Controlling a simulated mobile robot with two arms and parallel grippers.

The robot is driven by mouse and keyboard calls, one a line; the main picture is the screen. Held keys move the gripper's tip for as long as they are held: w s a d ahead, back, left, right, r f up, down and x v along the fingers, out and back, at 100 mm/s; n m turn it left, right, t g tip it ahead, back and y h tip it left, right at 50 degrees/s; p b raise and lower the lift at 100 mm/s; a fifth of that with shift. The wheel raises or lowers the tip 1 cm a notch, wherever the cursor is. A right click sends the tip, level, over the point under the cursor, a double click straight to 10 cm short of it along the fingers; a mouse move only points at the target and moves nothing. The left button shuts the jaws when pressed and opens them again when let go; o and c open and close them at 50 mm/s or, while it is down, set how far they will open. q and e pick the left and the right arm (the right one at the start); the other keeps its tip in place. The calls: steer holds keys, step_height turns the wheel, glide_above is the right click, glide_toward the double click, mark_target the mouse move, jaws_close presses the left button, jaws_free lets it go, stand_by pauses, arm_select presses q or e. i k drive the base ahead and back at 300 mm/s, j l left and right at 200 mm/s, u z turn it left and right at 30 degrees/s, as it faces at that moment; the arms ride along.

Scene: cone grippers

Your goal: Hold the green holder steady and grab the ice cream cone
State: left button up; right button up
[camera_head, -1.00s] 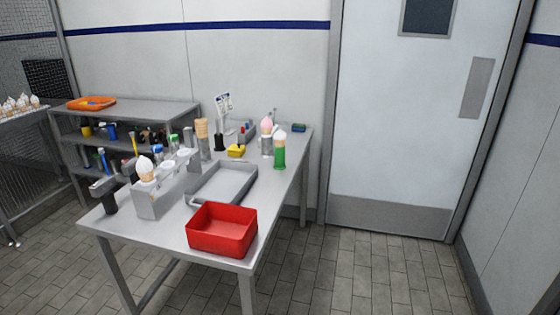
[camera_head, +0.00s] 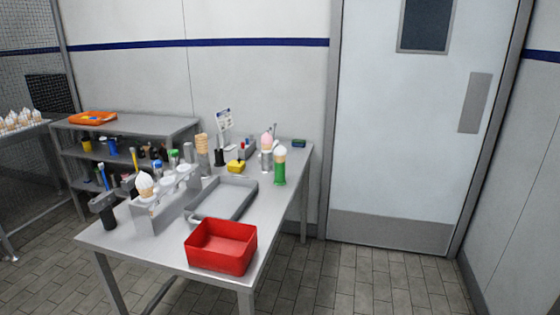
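The green holder (camera_head: 280,174) stands upright near the right edge of the metal table. An ice cream cone with a white top (camera_head: 281,153) sits in it. Just behind and left of it, a cone with a pink top (camera_head: 267,141) stands in a grey holder (camera_head: 266,162). Another white-topped cone (camera_head: 145,185) stands in the grey rack (camera_head: 160,213) at the table's left. Neither of my grippers shows in the head view.
A red bin (camera_head: 221,246) stands at the table's front corner, with a grey tray (camera_head: 224,197) behind it. Stacked cones (camera_head: 202,144), a yellow item (camera_head: 236,166) and a sign (camera_head: 223,120) are at the back. A shelf (camera_head: 150,127) stands behind left. The floor right of the table is clear.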

mark_target(279, 153)
steer(key=i+l+u, duration=0.2)
steer(key=i+l, duration=0.15)
steer(key=i, duration=0.2)
steer(key=i+l+u, duration=0.2)
steer(key=i+l, duration=0.2)
steer(key=i+l+u, duration=0.2)
steer(key=i+l, duration=0.35)
steer(key=i+l+u, duration=0.2)
steer(key=i+l, duration=0.2)
steer(key=l, duration=0.15)
steer(key=i+l+u, duration=0.2)
steer(key=i+l, duration=0.2)
steer(key=l, duration=0.25)
